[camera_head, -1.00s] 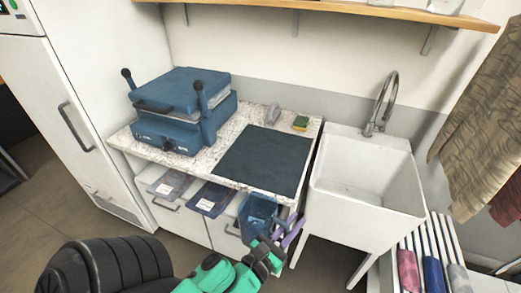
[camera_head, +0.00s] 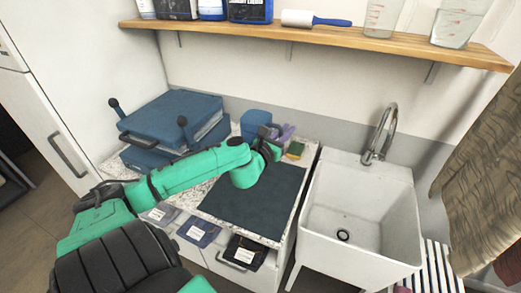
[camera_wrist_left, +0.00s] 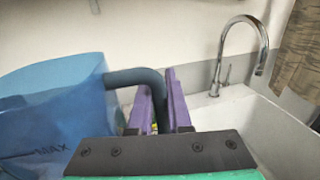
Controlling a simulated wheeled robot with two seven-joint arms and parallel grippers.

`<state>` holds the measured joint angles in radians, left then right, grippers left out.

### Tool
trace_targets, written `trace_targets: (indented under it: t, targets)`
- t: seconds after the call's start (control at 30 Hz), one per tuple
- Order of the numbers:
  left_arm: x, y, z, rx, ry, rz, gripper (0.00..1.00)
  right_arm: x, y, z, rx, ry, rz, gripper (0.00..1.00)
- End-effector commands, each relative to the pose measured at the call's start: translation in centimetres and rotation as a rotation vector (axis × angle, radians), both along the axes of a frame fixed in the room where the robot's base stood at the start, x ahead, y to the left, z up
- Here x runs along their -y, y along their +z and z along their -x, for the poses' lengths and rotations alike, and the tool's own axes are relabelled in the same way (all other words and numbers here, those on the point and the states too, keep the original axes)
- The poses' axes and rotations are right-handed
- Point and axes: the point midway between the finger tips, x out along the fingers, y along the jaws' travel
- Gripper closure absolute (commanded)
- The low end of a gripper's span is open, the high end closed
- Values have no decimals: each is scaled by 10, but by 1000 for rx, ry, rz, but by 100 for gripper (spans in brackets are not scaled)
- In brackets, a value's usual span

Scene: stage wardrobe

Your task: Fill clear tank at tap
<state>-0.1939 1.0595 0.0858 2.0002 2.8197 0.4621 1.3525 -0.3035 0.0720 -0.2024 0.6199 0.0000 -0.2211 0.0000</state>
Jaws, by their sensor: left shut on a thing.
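A see-through blue tank (camera_head: 256,122) with a dark handle is held over the back of the counter. In the left wrist view the tank (camera_wrist_left: 50,112) shows a MAX mark, and its handle (camera_wrist_left: 135,77) runs between the purple fingers. My left gripper (camera_head: 282,133) is shut on that handle. The tank's base is partly hidden behind my arm, so I cannot tell if it touches the counter. The curved metal tap (camera_head: 383,130) rises behind the white sink (camera_head: 345,215), right of the tank. It also shows in the left wrist view (camera_wrist_left: 243,50).
A blue press (camera_head: 170,125) stands on the counter's left, with a dark mat (camera_head: 255,200) in the middle. A yellow-green sponge (camera_head: 295,150) lies near the tank. A wooden shelf (camera_head: 330,37) with bottles and jugs is above. Fabric (camera_head: 480,165) hangs at right.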

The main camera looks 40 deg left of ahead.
Motion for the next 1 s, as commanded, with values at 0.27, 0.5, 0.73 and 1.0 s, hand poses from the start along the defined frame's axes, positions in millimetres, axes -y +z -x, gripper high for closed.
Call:
trace_targets:
  t: [0.27, 0.5, 0.73, 1.0]
  targets:
    - [-11, -17, -4, -3, 26, 6, 100, 2, -5, -2, 3, 1, 3, 53]
    - [-11, -96, -4, -1, 25, 7, 100, 6, -21, -2, 3, 1, 8, 53]
    - [-10, -148, -4, 0, 23, 2, 100, 8, -38, -2, 4, 0, 10, 53]
    - [-10, -188, -4, 0, 22, 1, 100, 8, -56, -3, 5, -1, 10, 53]
